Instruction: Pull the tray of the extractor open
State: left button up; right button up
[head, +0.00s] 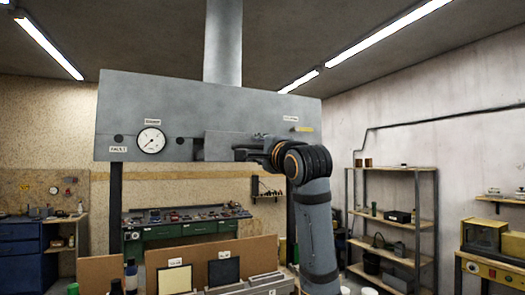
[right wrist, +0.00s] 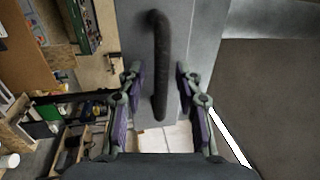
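The extractor (head: 180,105) is a wide grey metal box with a round white dial, below a vertical duct. Its tray front (head: 222,147) is a grey panel low in the middle of the box. In the right wrist view, a dark bar handle (right wrist: 161,40) stands on a grey face (right wrist: 133,30). My right gripper (right wrist: 157,72) is open, one finger on each side of the handle's lower part, with gaps showing. In the head view my right gripper (head: 250,153) is at the tray front, partly hidden by its own wrist. My left gripper is not in view.
A yellow lever (head: 303,129) sits on the extractor's right side. Below are a bench with upright panels (head: 224,271) and bottles (head: 131,272). Metal shelving (head: 395,215) and a yellow machine (head: 486,237) stand at the right. A blue cabinet (head: 20,245) is at the left.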

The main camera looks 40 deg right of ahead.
jog(key=v, duration=1.1)
jog(key=shift+s+f, duration=0.2)
